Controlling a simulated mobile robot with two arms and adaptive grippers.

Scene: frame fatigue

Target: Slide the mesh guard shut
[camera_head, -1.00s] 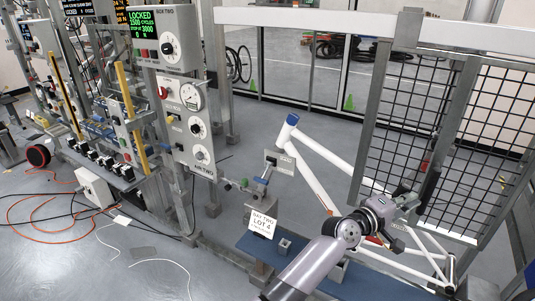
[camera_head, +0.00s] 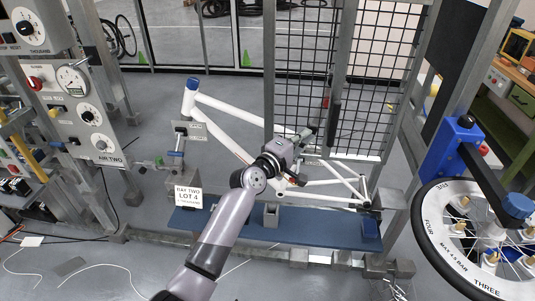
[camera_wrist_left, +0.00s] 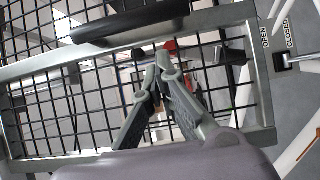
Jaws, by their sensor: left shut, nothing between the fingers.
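The mesh guard (camera_head: 300,70) is a grey-framed panel of black wire mesh standing in front of the white bicycle frame (camera_head: 222,115). A dark upright handle (camera_head: 334,118) is on it; a dark bar, apparently this handle, crosses the top of the left wrist view (camera_wrist_left: 130,22). My left gripper (camera_head: 306,136) is just left of the handle and low on the mesh. In the left wrist view its fingertips (camera_wrist_left: 160,57) meet with nothing between them, below the handle and apart from it in the picture. An OPEN/CLOSED label (camera_wrist_left: 277,35) is at the right there. My right gripper is out of view.
A blue base (camera_head: 240,225) lies under the bicycle frame, with a "BAY TWO LOT 4" sign (camera_head: 188,197). A spoked wheel (camera_head: 480,240) on a blue mount stands at right. Control panels (camera_head: 85,105) stand at left. Cables lie on the floor at lower left.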

